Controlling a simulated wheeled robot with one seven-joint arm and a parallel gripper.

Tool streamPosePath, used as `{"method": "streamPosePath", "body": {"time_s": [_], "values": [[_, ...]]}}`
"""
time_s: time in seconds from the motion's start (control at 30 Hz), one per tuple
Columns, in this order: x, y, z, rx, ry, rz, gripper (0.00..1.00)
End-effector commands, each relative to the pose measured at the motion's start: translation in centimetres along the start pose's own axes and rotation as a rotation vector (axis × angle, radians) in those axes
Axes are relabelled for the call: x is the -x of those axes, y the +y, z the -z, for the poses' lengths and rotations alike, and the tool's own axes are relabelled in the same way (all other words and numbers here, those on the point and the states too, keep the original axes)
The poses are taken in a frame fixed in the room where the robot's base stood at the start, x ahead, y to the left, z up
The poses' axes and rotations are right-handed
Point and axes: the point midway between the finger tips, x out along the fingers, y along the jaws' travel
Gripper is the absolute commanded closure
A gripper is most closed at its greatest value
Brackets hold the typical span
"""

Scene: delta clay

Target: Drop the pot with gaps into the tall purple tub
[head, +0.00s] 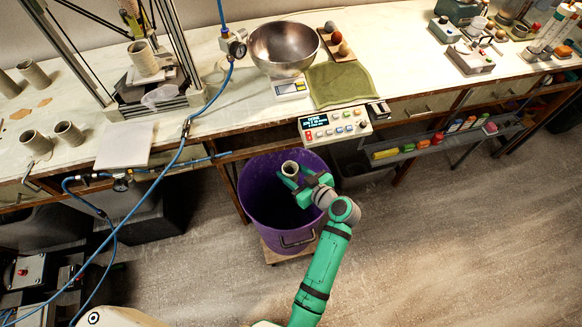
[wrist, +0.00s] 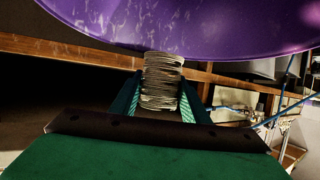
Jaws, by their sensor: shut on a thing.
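The pot with gaps (head: 290,168) is a small grey clay cylinder; in the wrist view the pot (wrist: 162,80) shows rough horizontal ridges. My gripper (head: 298,178) is shut on it, with a finger on each side. In the head view my gripper and the pot are over the mouth of the tall purple tub (head: 262,212). The purple wall of the tub (wrist: 190,22) fills the top of the wrist view. The tub stands on a low wooden base in front of the bench. Its bottom is hidden in shadow.
The bench (head: 225,110) runs behind the tub, with a control panel (head: 335,127) at its front edge. Several other grey pots, such as one at the left (head: 68,133), stand on the bench. A blue hose (head: 170,165) hangs left of the tub. The floor to the right is clear.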

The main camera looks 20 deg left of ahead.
Motion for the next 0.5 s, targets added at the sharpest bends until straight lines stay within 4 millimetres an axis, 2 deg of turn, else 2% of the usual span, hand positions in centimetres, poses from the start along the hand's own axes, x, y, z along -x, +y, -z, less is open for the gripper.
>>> {"method": "streamPosePath", "body": {"time_s": [0.37, 0.4, 0.47, 0.5], "values": [[-0.19, 0.00, -0.43, 0.001, 0.000, 0.000, 0.82], [-0.18, 0.00, -0.43, 0.001, 0.000, 0.000, 0.54], [-0.18, 0.00, -0.43, 0.001, 0.000, 0.000, 0.39], [-0.18, 0.01, -0.43, 0.001, 0.000, 0.000, 0.37]]}}
